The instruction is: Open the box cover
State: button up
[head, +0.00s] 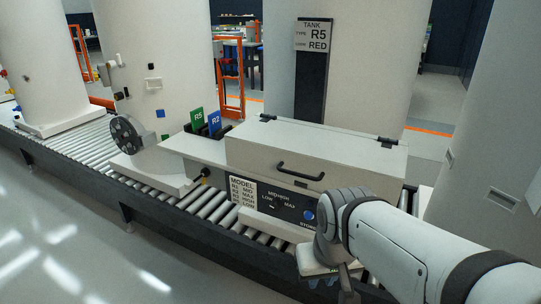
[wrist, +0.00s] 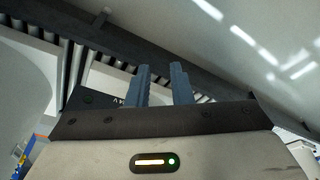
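The box (head: 285,200) is a white case on the roller conveyor, with a black front panel. Its white cover (head: 320,145) lies shut on top, with two dark hinges along the back edge. A black bar handle (head: 301,171) is on the cover's front face. My gripper (head: 330,284) hangs in front of the box at its lower right, below and apart from the handle, pointing down. In the wrist view my gripper (wrist: 161,68) has two blue-grey fingers spread apart with nothing between them. My arm hides the box's right front corner.
The roller conveyor (head: 75,153) runs under the box, with tall white tanks (head: 158,60) on it. Green and blue cards (head: 214,122) stand left of the cover. A dark post with a tank sign (head: 313,36) rises behind. The floor in front is clear.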

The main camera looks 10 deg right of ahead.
jog(key=n+t+y+b, duration=0.3)
jog(key=n+t+b, duration=0.5)
jog(key=n+t, duration=0.75)
send_near(296, 175)
jog(key=w+r+n+g, duration=0.1)
jog(key=w+n+g, duration=0.1)
jog(key=w+n, duration=0.15)
jog(key=shift+m, duration=0.3)
jog(key=x, duration=0.7)
jog(key=shift+w+a+r+b, duration=0.1)
jog(key=shift+w+a+b, duration=0.2)
jog(key=shift+c, duration=0.6)
grip_shut()
